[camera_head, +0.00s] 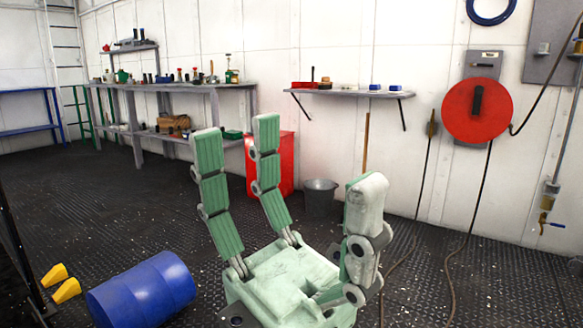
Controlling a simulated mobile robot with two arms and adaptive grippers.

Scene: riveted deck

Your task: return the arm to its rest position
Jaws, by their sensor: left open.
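My left gripper (283,160), pale green with three jointed fingers, rises from the bottom middle of the head view. Its fingers point up and stand wide apart. Nothing is between them, so it is open and empty. Its palm shows at the bottom edge, and the rest of the arm is out of view. My right gripper is not in view.
A blue barrel (142,291) lies on the dark floor at lower left, near two yellow pieces (62,283). A red bin (270,165) and grey bucket (320,198) stand behind the gripper. A workbench (135,118), wall shelf (350,93) and red reel (477,110) line the wall.

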